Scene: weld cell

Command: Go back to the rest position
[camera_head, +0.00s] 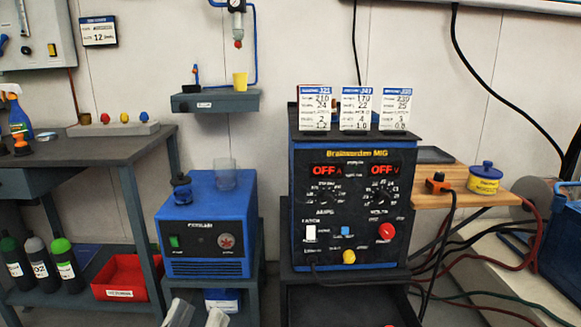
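My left gripper (198,315) shows only as two pale grey fingertips at the bottom edge, in front of the stand under the blue cooler unit. The fingertips are apart with nothing seen between them; the rest of the gripper is cut off below. My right gripper is not in view. The welding machine (350,220) with two red OFF displays stands right of my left gripper. The blue unit (208,250) has a clear cup (225,175) and a dark blue-capped fitting (181,188) on top.
A dark workbench (95,148) with a red bin (124,278) and bottles (38,263) below stands at left. A small wall shelf (215,102) holds a yellow cup (240,81). A wooden side shelf (440,192) carries a yellow tub (485,178). Hoses and cables (520,250) run at right.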

